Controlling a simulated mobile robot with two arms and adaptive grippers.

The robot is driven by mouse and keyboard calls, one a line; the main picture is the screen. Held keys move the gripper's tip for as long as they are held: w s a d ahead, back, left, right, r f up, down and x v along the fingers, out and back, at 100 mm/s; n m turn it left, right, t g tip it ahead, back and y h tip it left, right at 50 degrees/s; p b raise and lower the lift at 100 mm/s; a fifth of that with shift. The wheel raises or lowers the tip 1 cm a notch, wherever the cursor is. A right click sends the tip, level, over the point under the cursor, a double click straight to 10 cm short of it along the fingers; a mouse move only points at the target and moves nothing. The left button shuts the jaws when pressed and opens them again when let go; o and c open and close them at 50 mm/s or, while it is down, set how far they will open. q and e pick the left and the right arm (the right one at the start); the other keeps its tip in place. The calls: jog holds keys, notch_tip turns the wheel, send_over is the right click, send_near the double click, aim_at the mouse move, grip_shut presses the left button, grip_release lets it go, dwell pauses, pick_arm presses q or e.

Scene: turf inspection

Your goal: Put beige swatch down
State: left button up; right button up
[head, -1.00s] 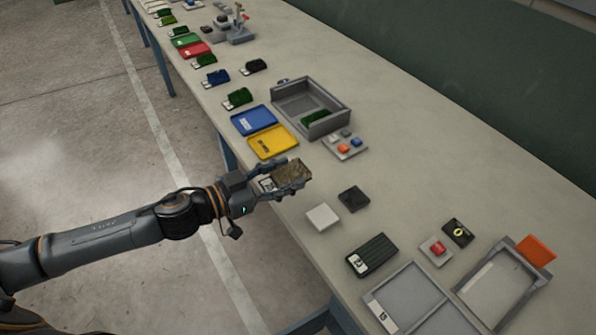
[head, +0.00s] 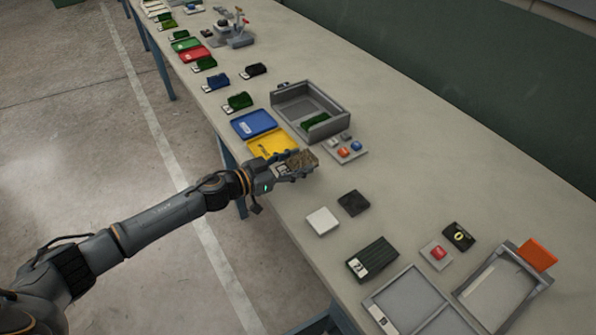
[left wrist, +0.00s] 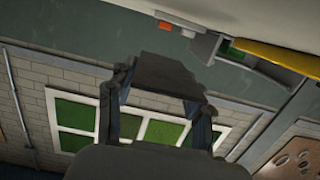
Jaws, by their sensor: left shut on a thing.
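My left gripper (head: 291,171) is shut on the beige swatch (head: 303,159), a brownish-tan turf piece with a pale label end. It holds the swatch near the table's front edge, beside the yellow tray (head: 266,146); whether the swatch touches anything is hard to tell. In the left wrist view the gripper's fingers (left wrist: 160,115) frame a dark slab, probably the swatch's underside. My right gripper is in neither view.
A blue tray (head: 253,123) and a grey bin (head: 341,127) with a green swatch (head: 315,122) lie beyond. A button panel (head: 346,153), white block (head: 322,221), black block (head: 354,202) and dark swatch (head: 372,259) are nearby. The table's centre right is clear.

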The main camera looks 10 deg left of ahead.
pick_arm(q)
jog(key=shift+w+f, duration=0.5)
jog(key=shift+f, duration=0.1)
jog(key=f, duration=0.1)
jog(key=w+f, duration=0.1)
jog(key=f, duration=0.1)
jog(key=shift+b, duration=0.35)
jog(key=shift+f, duration=0.4)
jog(key=shift+f, duration=0.2)
jog(key=o, duration=0.8)
jog(key=shift+c, duration=0.2)
